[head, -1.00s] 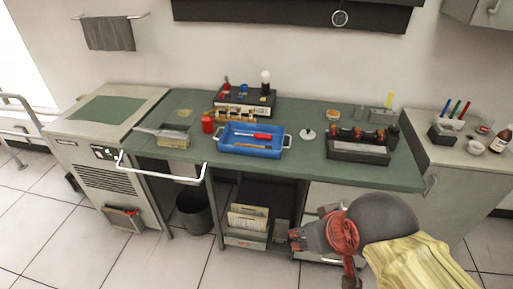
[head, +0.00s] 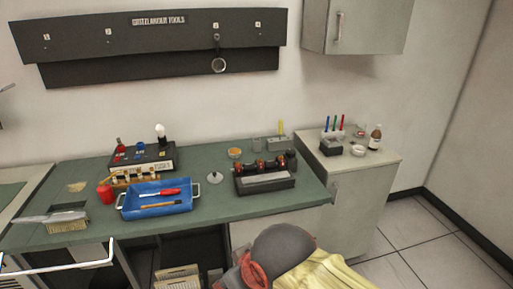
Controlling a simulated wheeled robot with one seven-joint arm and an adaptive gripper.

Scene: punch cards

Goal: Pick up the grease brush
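A blue tray (head: 127,208) with side handles stands on the green worktop. A red-handled tool (head: 158,193) and a thin brown-handled tool (head: 160,205) lie in it; the thin one may be the grease brush, but it is too small to tell. A wide brush (head: 66,226) with pale bristles and a grey handle lies at the worktop's left end.
A red container (head: 105,194) stands left of the tray, with a box of controls and a lamp (head: 144,158) behind. A black rack (head: 265,184) holding dark red rolls stands to the right. The worktop (head: 218,205) has free room between tray and rack.

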